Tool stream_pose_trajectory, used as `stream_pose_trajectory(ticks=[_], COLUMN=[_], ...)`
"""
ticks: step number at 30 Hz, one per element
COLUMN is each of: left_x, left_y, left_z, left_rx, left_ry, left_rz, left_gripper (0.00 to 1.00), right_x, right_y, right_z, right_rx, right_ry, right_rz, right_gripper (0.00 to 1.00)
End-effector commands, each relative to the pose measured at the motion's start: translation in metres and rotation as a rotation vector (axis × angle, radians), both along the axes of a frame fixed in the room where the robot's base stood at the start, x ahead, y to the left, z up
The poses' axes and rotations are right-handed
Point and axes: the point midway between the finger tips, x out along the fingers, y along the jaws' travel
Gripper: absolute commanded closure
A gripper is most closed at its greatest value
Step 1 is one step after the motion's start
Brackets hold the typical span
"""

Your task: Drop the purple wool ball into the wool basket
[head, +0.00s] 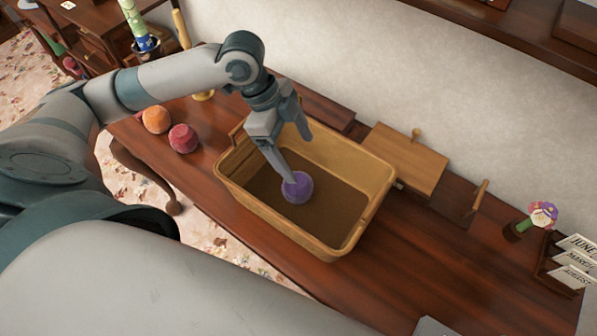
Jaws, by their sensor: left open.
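The purple wool ball (297,187) shows inside the outline of the tan wool basket (375,185), against its brown floor; I cannot tell for sure whether it rests on the floor. My left gripper (299,160) reaches down into the basket from above with its fingers apart. One fingertip overlaps the top of the ball in the picture, and whether it touches is unclear. The other finger is farther right and higher, clear of the ball. My right gripper is not in view.
A red wool ball (183,138) and an orange one (156,119) lie on the wooden table (430,262) left of the basket. Wooden boxes, one with a light lid (405,158), stand behind it. A flower figure (541,215) and calendar cards (577,262) are at right.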

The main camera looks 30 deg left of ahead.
Motion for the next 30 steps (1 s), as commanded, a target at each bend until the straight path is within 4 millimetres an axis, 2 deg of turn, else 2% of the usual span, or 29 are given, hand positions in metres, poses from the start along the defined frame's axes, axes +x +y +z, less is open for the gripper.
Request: stream_pose_trajectory(ticks=[8, 13, 30], left_x=[0.000, -0.001, -0.007], left_y=[0.003, 0.011, 0.052], left_z=[0.007, 0.024, 0.126], left_rx=[0.000, 0.001, 0.002], left_ry=[-0.001, -0.004, -0.004], left_rz=[0.000, 0.000, 0.002], left_gripper=[0.18, 0.18, 0.18], right_x=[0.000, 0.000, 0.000], right_y=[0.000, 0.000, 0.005], right_z=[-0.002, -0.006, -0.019], right_rx=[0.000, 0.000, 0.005], right_ry=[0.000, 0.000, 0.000], right_rz=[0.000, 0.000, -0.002], right_gripper=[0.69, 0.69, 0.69])
